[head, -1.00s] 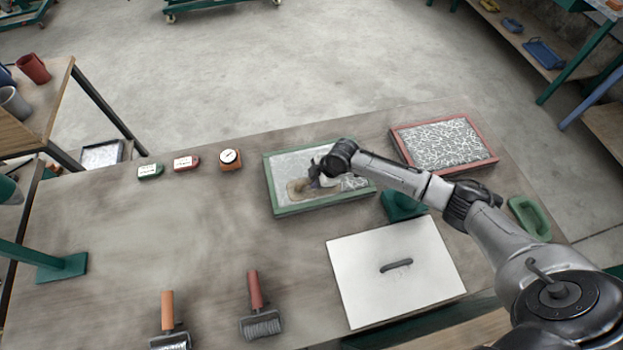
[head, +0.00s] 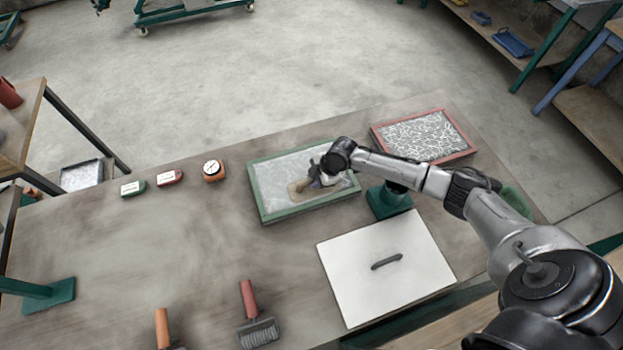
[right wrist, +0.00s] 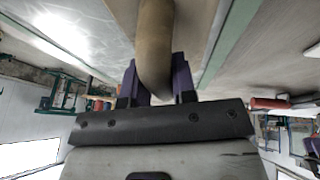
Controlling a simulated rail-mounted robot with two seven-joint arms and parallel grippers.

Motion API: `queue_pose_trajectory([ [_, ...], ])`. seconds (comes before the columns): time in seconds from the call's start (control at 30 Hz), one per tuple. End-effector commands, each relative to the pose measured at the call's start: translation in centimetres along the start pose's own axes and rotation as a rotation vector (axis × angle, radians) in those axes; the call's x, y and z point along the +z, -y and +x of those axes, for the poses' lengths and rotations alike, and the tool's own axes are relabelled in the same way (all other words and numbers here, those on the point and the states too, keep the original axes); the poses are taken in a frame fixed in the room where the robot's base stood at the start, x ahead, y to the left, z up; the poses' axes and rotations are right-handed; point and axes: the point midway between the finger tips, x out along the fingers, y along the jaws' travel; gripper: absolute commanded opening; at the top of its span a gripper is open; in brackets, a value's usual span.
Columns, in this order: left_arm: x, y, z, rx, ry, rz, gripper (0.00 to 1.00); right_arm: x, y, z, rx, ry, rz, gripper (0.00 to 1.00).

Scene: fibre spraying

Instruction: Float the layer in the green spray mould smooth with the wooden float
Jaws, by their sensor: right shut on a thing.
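The green spray mould (head: 255,187) lies on the workbench in the middle of the head view, with a pale greyish layer (head: 280,172) in it. My right gripper (head: 316,178) is over the mould and shut on the wooden float (head: 299,188), which sits low over the layer; I cannot tell whether it touches. In the right wrist view the purple fingers grip the float's rounded wooden handle (right wrist: 156,45). The layer under and behind my gripper is hidden. My left gripper is out of view.
A red mould (head: 465,155) with a coarse white fibre pattern stands to the right. A white lidded board (head: 350,265) with a dark handle lies in front. A dial gauge (head: 213,170) and two small labelled boxes (head: 169,178) stand left of the green mould.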

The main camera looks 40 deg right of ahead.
Motion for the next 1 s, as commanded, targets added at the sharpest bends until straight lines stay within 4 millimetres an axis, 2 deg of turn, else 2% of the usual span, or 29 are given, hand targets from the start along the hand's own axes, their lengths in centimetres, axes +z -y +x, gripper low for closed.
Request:
queue_pose_trajectory([
  [0.67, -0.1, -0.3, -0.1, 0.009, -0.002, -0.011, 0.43, 3.3, -0.1, -1.4, 0.002, 0.000, 0.000, 0.00],
  [1.0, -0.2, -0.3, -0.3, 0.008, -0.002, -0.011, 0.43, 1.9, 0.0, -0.7, 0.000, -0.001, 0.001, 0.00],
])
